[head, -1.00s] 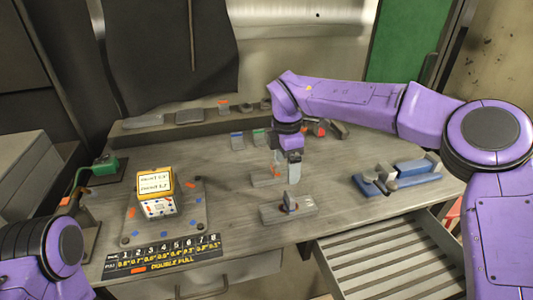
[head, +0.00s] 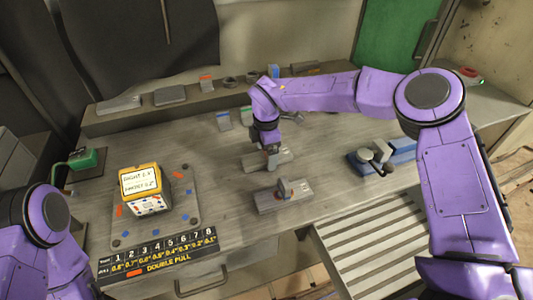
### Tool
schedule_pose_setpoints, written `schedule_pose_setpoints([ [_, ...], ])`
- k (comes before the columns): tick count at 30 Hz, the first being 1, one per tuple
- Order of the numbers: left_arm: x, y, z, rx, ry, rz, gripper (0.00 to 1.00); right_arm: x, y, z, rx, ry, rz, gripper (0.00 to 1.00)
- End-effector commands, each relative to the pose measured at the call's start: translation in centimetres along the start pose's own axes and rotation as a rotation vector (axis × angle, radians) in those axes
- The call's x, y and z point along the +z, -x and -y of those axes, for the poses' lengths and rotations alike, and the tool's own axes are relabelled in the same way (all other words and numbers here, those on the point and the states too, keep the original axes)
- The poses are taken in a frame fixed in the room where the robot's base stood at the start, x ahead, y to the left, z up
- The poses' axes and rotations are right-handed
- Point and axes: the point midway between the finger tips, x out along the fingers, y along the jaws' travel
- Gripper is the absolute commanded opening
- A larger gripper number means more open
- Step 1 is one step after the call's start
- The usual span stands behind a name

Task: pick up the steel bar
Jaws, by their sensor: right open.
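My right gripper (head: 271,158) points down over the bench, open, with its fingertips at the far grey block (head: 286,155). The arm and fingers partly cover that block, and I cannot tell whether they touch it. A nearer grey block (head: 297,201) lies on the bench with a small upright piece on it, clear of the gripper. No piece stands out plainly as the steel bar; it may be at the fingertips, partly hidden. Of my left arm only a purple joint shows at lower left; its gripper is out of view.
A blue fixture (head: 402,150) with grey parts stands right of the gripper. A yellow-framed display box (head: 141,181) sits on a plate at left, behind a numbered strip (head: 160,253). A slatted open drawer (head: 365,255) juts out at front. A ledge with small items runs along the back.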

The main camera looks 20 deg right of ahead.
Motion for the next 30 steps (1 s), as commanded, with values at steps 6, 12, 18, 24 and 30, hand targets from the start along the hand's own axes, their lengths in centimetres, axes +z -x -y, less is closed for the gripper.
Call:
schedule_pose_setpoints([
  [6,0.0,0.1,0.0,0.0,0.0,0.001,0.29,0.1,-0.5,0.0,0.001,0.0,0.0,0.89],
  [12,0.0,0.1,0.0,0.0,0.0,0.001,0.29,0.1,-0.4,0.0,0.001,0.0,-0.001,0.37],
  [18,0.0,0.1,0.0,0.0,0.0,0.001,0.29,0.0,-0.3,-0.1,0.004,0.0,-0.001,0.11],
  [24,0.1,-0.1,0.0,0.0,0.0,0.001,0.29,0.0,-0.1,-0.1,0.005,-0.001,-0.001,0.11],
  [30,0.5,-1.1,-0.1,0.0,0.0,0.001,0.29,0.0,1.4,-0.1,0.007,0.0,-0.002,0.11],
])
